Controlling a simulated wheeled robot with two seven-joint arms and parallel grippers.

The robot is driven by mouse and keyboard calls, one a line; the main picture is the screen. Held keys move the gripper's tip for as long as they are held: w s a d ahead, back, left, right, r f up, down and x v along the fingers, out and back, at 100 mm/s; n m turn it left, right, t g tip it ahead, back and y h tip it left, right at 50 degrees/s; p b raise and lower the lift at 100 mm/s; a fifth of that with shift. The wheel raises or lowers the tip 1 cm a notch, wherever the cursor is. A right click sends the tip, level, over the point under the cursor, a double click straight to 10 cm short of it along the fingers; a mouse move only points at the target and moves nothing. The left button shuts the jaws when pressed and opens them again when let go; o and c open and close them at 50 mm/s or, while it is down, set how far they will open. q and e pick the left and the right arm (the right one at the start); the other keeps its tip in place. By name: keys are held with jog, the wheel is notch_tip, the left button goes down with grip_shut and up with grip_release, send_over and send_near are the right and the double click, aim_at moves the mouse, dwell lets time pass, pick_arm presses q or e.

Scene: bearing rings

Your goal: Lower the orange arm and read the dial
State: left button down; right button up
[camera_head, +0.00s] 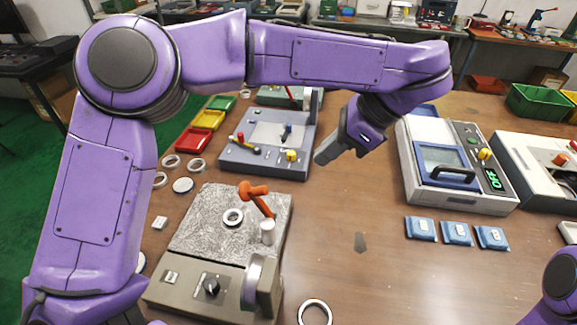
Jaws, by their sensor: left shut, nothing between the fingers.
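The orange arm (258,199) is raised at a slant over the grey granite-like plate of a gauge device (186,281). A metal ring (233,217) lies on that plate, beside the white post under the arm. The dial (255,281) at the front right of the device is turned nearly edge-on, so its reading is hidden. My left gripper (325,158) is shut and empty, up and right of the orange arm and apart from it. My right gripper is not in view; only a purple part of my right arm shows at the lower right.
A grey device with small levers (240,159) stands behind the plate. Several loose rings lie to the left, and one ring (315,313) lies at the front. Red, yellow and green trays (208,119) are at the back left. A lidded machine (470,196) and blue packets (457,233) are right. The middle table is mostly clear.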

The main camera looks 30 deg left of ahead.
pick_arm(q)
jog(key=p, duration=0.3)
send_near(268, 192)
jog(key=w+x, duration=0.1)
jog(key=x, duration=0.4)
jog(key=shift+s+a+f, duration=0.35)
jog(key=shift+s, duration=0.3)
jog(key=shift+w, duration=0.1)
jog(key=shift+f, duration=0.1)
